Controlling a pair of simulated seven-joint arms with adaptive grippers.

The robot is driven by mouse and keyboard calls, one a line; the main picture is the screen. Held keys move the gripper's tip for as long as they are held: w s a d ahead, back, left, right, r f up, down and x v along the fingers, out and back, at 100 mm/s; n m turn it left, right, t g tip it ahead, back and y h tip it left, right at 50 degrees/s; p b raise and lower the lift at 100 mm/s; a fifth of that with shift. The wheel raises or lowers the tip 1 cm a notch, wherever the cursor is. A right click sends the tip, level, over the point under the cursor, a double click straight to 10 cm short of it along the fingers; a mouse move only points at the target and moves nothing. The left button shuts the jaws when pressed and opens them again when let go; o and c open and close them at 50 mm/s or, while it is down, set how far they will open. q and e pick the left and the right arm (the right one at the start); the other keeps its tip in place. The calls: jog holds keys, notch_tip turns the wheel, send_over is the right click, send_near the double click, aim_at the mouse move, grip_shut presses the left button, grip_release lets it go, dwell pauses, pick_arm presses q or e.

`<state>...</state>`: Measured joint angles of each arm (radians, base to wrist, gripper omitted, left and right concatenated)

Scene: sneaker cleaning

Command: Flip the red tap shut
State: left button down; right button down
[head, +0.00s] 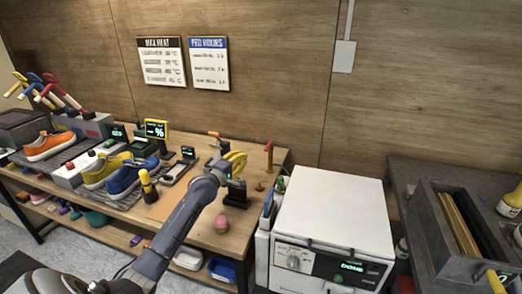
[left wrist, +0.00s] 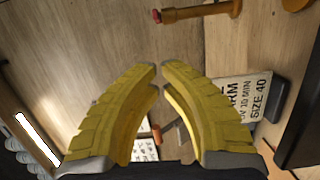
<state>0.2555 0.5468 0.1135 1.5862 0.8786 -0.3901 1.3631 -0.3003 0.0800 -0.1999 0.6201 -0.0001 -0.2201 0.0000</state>
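The tap (head: 268,156) is a slim upright brass-orange post with a red top. It stands near the back right edge of the wooden bench. In the left wrist view it shows as a brass rod (left wrist: 200,12) with a red tip at the top of the picture. My left gripper (head: 240,157), with yellow fingers, is just left of the tap and apart from it. In the left wrist view its fingertips (left wrist: 159,68) come together with nothing between them. A yellow piece, seemingly my right gripper (head: 496,281), shows only in part at the lower right corner.
Sneakers, including a blue one (head: 131,178), stand on the bench at left. A white machine (head: 335,215) stands right of the bench. A label card (left wrist: 244,100) lies near my left fingers.

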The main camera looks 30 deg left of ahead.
aim_at(268, 146)
pick_arm(q)
jog(key=shift+d+f, duration=0.15)
jog(key=shift+d, duration=0.45)
jog(key=shift+w, duration=0.1)
jog(key=w, duration=1)
jog(key=shift+d+n, duration=0.25)
jog(key=shift+n, duration=0.05)
dwell(0.3)
jog(key=shift+s+y, duration=0.1)
jog(key=shift+y, duration=0.2)
